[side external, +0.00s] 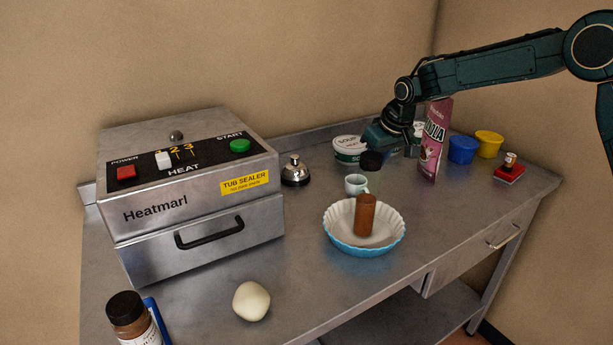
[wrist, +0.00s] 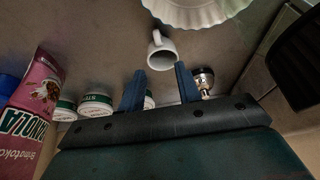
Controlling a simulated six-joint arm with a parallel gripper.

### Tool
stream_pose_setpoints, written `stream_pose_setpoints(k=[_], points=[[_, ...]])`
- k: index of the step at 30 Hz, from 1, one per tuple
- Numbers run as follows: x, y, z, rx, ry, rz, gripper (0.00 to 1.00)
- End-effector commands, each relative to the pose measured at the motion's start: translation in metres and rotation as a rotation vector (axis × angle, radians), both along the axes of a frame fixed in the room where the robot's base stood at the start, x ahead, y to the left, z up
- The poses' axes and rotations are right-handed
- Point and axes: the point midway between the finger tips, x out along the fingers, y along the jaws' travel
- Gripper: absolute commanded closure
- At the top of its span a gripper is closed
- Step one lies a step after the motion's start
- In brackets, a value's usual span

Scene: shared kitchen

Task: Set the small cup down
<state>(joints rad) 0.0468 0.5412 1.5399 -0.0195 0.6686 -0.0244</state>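The small cup (side external: 356,184) is pale and has a handle. It stands upright on the metal counter, just behind the fluted bowl. It also shows in the wrist view (wrist: 163,54), beyond my fingertips and roughly in line with the gap between them. My gripper (wrist: 157,72) has its two blue fingers apart, with nothing held between them. In the side view my gripper (side external: 378,143) is above and behind the cup, its fingers partly hard to make out. The cup and the fingers look apart.
A white bowl with a blue outside (side external: 342,240) holds a brown cylinder (side external: 365,214). White-and-green tubs (side external: 349,146), a pink bag (side external: 434,145) and a bell (side external: 295,172) stand near. The tub sealer (side external: 185,195) fills the left. The right front counter is clear.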

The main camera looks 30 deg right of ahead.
Motion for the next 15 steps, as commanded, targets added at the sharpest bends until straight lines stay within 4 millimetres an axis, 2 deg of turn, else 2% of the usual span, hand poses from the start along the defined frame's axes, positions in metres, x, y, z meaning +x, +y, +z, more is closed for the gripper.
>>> stream_pose_setpoints(k=[6,15], points=[[0.000,0.000,-0.024,0.000,0.002,0.000,0.66],[0.000,0.000,-0.030,0.000,-0.001,0.000,0.66]])
